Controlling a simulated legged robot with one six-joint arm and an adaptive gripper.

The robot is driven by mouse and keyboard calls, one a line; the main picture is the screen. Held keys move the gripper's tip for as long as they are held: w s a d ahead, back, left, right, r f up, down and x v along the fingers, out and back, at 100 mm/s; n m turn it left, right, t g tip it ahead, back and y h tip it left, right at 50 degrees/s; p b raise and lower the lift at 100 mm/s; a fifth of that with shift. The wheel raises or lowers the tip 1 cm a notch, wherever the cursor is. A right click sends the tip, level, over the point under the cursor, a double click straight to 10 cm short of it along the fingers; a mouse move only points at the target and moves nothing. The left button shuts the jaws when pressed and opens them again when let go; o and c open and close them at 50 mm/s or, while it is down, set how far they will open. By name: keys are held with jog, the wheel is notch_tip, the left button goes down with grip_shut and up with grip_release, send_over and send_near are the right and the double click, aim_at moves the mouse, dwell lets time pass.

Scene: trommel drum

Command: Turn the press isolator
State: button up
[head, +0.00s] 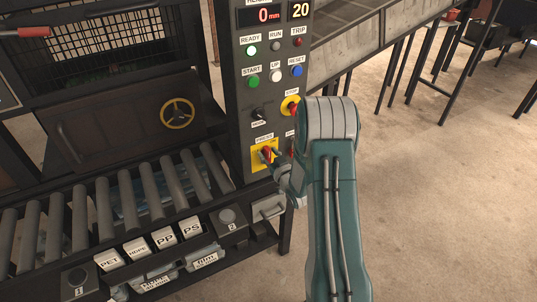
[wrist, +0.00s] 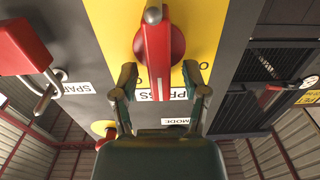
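The press isolator is a red rotary handle on a yellow plate (head: 258,161) low on the dark control column, under a PRESS label. In the wrist view the red handle (wrist: 157,45) fills the top middle, in front of its round red base on the yellow plate (wrist: 205,25). My gripper (wrist: 160,78) is open, one finger on each side of the handle's near end. Gaps show between the fingers and the handle, and nothing is held. In the head view my gripper (head: 279,168) is at the isolator, partly hiding it.
A red padlock (wrist: 27,47) hangs beside a SPARE label in the wrist view. Above the isolator are a MODE knob (head: 258,114), a red stop button on yellow (head: 290,106) and several push buttons. A roller conveyor (head: 115,205) stands left; open floor (head: 440,200) lies right.

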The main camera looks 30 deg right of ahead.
grip_shut()
jog(key=shift+a+n, duration=0.1)
jog(key=shift+n, duration=0.3)
jog(key=n, duration=0.3)
jog(key=shift+a+n, duration=0.3)
jog(key=shift+n, duration=0.1)
jog(key=n, duration=0.4)
jog(key=f+n, duration=0.1)
jog(key=n, duration=0.3)
jog(key=a+f+n, duration=0.1)
jog(key=n, duration=0.4)
jog(key=shift+s, duration=0.1)
jog(key=shift+a+n, duration=0.1)
jog(key=shift+n, duration=0.2)
